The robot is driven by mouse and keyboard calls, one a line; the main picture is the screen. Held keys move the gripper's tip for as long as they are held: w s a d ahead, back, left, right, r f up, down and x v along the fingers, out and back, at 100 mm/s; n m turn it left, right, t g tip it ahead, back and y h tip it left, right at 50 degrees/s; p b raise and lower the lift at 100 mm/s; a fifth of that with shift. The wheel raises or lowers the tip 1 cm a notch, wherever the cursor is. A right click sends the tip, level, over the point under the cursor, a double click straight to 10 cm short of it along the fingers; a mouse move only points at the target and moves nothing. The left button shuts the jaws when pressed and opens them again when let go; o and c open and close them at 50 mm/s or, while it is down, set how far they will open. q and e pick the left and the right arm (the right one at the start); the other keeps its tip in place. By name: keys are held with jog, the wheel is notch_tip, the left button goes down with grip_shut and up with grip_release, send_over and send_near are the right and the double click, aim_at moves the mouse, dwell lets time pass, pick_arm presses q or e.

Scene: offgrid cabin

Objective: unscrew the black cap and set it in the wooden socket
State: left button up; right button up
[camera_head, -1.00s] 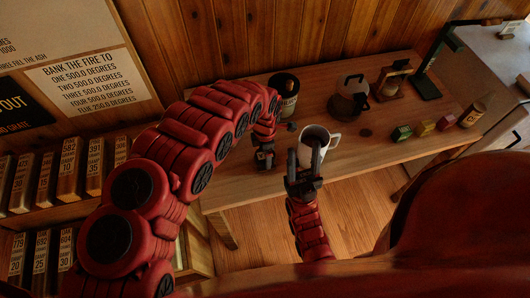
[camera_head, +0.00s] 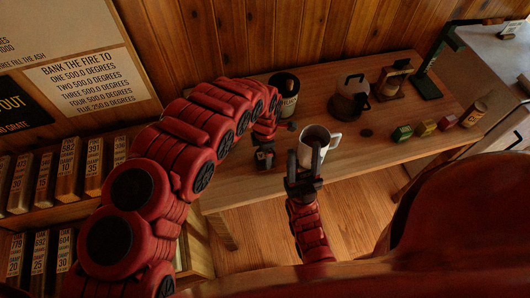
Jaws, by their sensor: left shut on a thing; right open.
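My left gripper (camera_head: 264,157) is low over the table's front edge, left of the white mug. It is shut on a small dark thing that its fingers mostly hide; I cannot tell whether this is the black cap. My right gripper (camera_head: 305,168) is open, its fingers pointing up in the picture, one of them overlapping the white mug (camera_head: 333,139). A dark labelled jar (camera_head: 289,102) stands behind my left wrist. A small dark piece (camera_head: 292,126) shows beside that wrist. A flat dark disc (camera_head: 366,133) lies right of the mug. I cannot make out a wooden socket for certain.
The wooden table (camera_head: 240,185) also holds a glass coffee pot (camera_head: 346,106), a wood-framed stand (camera_head: 391,82), several small coloured boxes (camera_head: 424,128) and a tan canister (camera_head: 473,114). Shelves of labelled boxes (camera_head: 68,170) are at left. The table's front left part is clear.

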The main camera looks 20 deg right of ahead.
pick_arm(q)
jog(key=shift+f+b, duration=0.15)
jog(key=shift+b, duration=0.15)
dwell(0.4)
jog(key=shift+f+b, duration=0.35)
jog(key=shift+f+b, duration=0.65)
jog(key=shift+f, duration=0.05)
jog(key=o, duration=1.3)
jog(key=shift+o, duration=0.2)
jog(key=shift+r, duration=0.2)
